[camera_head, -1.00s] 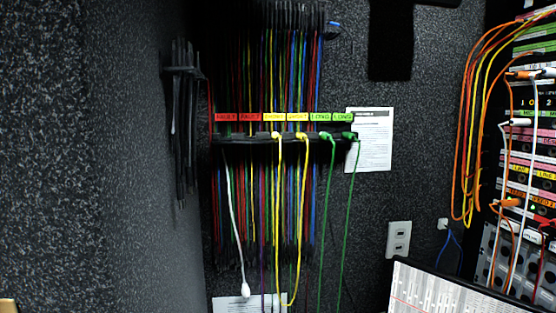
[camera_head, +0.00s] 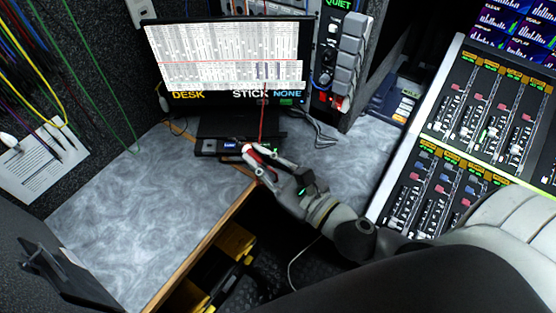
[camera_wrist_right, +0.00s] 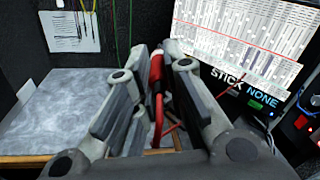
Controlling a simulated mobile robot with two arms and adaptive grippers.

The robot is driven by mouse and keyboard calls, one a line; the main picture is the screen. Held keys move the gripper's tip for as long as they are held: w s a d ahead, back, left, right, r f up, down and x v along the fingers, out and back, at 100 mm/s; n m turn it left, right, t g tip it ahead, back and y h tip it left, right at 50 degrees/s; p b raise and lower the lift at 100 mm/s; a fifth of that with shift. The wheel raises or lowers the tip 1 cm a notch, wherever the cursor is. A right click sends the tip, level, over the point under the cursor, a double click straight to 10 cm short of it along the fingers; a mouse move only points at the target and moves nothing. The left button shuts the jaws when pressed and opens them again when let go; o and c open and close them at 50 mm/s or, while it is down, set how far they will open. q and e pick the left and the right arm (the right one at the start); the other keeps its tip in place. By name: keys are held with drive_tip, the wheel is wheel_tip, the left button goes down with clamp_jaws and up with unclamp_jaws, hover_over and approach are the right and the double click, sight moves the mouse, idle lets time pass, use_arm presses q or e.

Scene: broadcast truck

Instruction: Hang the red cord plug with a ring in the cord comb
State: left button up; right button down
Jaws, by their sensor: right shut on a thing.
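The red plug (camera_head: 251,158) is between the fingers of my right gripper (camera_head: 258,157), in front of the monitor and over the desk's front part. The right wrist view shows the red plug (camera_wrist_right: 156,68) upright between the grey fingers of the right gripper (camera_wrist_right: 162,58), with red cord (camera_wrist_right: 158,115) running down from it. A thin red line also rises above the gripper in the head view. I cannot make out a ring. The cord comb is outside the head view now; only hanging coloured cords (camera_head: 35,60) show at upper left. My left gripper is not in view.
The grey desk top (camera_head: 130,220) is mostly clear at left. A monitor (camera_head: 225,60) with a small black device (camera_head: 228,146) below stands behind the gripper. A mixing console (camera_head: 465,150) is at right. Green cords (camera_head: 108,100) hang by the wall paper (camera_head: 45,158).

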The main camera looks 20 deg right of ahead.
drive_tip(key=shift+w+a+r+n+g+y, duration=1.65)
drive_tip(key=shift+w+a+n+g+y, duration=1)
drive_tip(key=shift+a+n+g+y, duration=2.45)
drive_tip(key=w+a+r+m+t+h, duration=0.2)
drive_tip(key=a+r+m+t+h, duration=0.1)
drive_tip(key=r+m+t+h, duration=0.7)
drive_tip(key=m+t+h, duration=0.1)
drive_tip(key=m+h, duration=0.3)
drive_tip(key=h, duration=0.2)
drive_tip(key=shift+h, duration=0.3)
drive_tip(key=shift+f, duration=0.15)
drive_tip(key=s+d+f+n+g+y, duration=0.1)
drive_tip(key=d+f+n+g+y, duration=0.1)
drive_tip(key=f+n+g+y, duration=0.3)
drive_tip(key=s+d+f+n+g+y, duration=0.2)
drive_tip(key=d+f+n+g+y, duration=0.1)
drive_tip(key=n+g+y, duration=0.8)
drive_tip(key=shift+f+n+y, duration=0.4)
drive_tip(key=shift+f+y, duration=0.45)
drive_tip(key=shift+y, duration=0.15)
